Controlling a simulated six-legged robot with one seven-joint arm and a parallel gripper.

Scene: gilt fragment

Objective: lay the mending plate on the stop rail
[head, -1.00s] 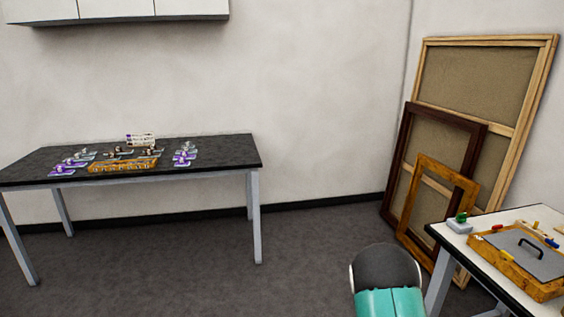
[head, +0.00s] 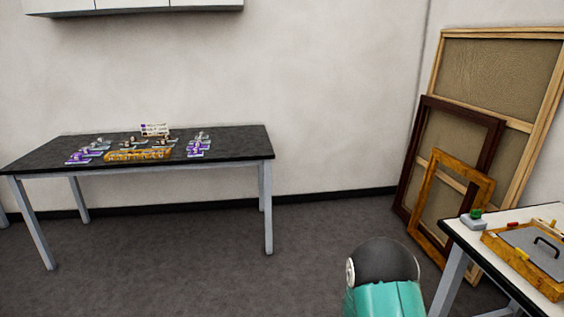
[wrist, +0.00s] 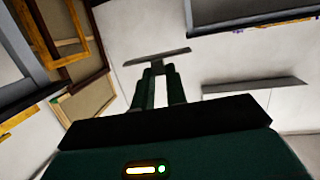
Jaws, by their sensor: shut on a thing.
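My gripper (wrist: 157,70) is shut on a thin grey plate, which I take to be the mending plate (wrist: 150,57). The plate shows nearly edge-on across the fingertips in the wrist view, slightly tilted and clear of any surface. The gripper and plate are not in the head view. A gilt, carved-looking piece (head: 137,155) lies at the front of the dark-topped table (head: 60,155), with several small purple and grey items around it. I cannot tell which part, if any, is the stop rail.
A small sign (head: 154,130) stands at the table's back. At right, a white-topped bench (head: 462,232) holds a wooden tray (head: 543,288) with a grey handled lid (head: 525,242). Wooden frames (head: 448,185) lean in the corner. Open floor (head: 215,245) lies before the dark table.

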